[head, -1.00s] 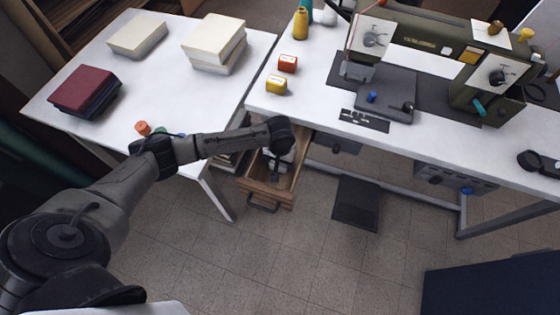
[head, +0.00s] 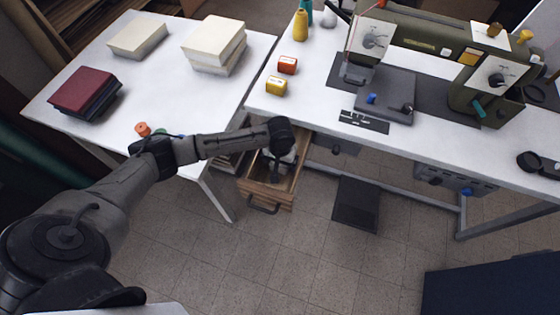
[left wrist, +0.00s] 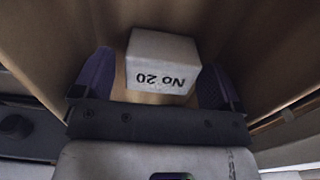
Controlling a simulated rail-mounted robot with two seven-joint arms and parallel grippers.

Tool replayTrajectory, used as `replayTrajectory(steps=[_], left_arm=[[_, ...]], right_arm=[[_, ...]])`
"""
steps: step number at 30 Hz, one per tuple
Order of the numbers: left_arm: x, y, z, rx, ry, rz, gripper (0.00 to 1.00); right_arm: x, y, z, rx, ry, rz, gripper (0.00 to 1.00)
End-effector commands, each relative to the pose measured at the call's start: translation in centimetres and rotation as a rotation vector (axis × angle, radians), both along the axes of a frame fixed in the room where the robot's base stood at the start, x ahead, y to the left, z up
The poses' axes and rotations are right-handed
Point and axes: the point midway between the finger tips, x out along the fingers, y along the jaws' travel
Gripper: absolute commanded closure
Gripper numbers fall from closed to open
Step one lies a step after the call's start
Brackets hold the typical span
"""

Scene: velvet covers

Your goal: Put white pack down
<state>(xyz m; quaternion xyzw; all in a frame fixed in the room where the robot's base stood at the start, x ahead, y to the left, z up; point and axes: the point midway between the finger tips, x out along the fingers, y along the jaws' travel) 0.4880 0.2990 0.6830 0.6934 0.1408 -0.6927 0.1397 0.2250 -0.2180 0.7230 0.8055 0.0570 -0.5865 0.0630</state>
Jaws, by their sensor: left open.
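A white pack (left wrist: 160,62) marked "No 20" shows in the left wrist view, on the wooden floor of the open drawer (head: 267,189). My left gripper (left wrist: 157,88) is open, with one dark purple finger on each side of the pack. I cannot tell whether a finger touches it. In the head view my left gripper (head: 275,171) points down into the drawer below the table edge, and my wrist hides much of the inside. My right gripper is not in view.
The sewing table (head: 320,105) overhangs the drawer's back. The left table (head: 150,90) holds cream stacks and dark red covers (head: 84,90). The drawer walls stand close around my gripper.

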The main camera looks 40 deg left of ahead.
Motion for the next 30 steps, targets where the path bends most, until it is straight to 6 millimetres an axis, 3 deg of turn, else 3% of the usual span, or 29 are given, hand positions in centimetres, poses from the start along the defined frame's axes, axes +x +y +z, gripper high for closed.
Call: replayTrajectory(steps=[15,21,30], left_arm=[[0.1,0.0,9.2,-0.001,-0.001,0.000,0.09],[0.1,0.0,11.2,-0.002,-0.001,0.001,0.09],[0.0,0.0,11.8,-0.001,0.001,0.002,0.09]], right_arm=[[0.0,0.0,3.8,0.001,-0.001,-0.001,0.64],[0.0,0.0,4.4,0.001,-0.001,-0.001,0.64],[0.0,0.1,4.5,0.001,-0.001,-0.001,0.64]])
